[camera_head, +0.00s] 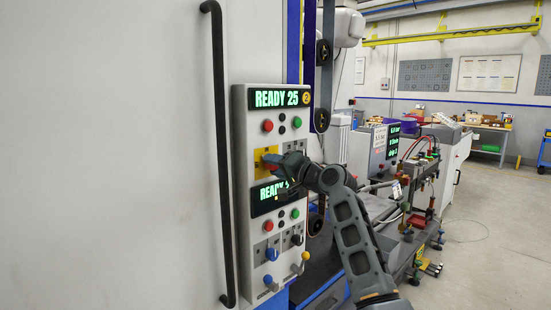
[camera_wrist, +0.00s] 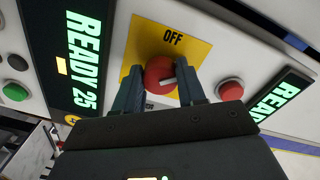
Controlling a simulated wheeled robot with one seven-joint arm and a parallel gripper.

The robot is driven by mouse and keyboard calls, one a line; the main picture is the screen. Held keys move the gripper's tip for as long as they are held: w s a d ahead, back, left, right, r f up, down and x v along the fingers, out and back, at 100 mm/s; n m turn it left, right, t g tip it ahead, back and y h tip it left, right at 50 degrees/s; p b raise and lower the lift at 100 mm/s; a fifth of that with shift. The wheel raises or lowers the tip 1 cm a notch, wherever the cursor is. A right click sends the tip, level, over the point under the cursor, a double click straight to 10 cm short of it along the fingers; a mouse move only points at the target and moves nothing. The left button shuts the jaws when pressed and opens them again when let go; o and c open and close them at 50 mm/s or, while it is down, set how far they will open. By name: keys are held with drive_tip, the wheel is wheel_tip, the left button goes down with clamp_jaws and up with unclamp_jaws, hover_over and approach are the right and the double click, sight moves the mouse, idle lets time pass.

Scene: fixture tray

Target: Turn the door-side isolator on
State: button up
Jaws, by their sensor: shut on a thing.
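The door-side isolator is a round red knob (camera_wrist: 158,71) on a yellow plate (camera_wrist: 193,50) marked OFF. The plate (camera_head: 260,171) is on the left of the grey panel, toward the door, in the head view. My gripper (camera_wrist: 160,84) has one finger on each side of the knob and is shut on it. In the head view my gripper (camera_head: 274,161) covers most of the knob.
The panel (camera_head: 240,150) also has red (camera_head: 268,126) and green (camera_head: 297,122) buttons, a READY 25 display (camera_head: 275,97), and a second display (camera_head: 265,198) below. A long black door handle (camera_head: 222,150) stands at the left.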

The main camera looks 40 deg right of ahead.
drive_tip(key=shift+m+p, duration=1.85)
drive_tip(key=shift+m, duration=1.95)
drive_tip(key=o, duration=1.1)
drive_tip(key=shift+c, duration=0.2)
drive_tip(key=s+b, duration=0.1)
drive_tip(key=s, duration=0.6)
drive_tip(key=shift+s+d+r+b, duration=0.2)
drive_tip(key=shift+s+b, duration=0.1)
drive_tip(key=shift+s, duration=0.1)
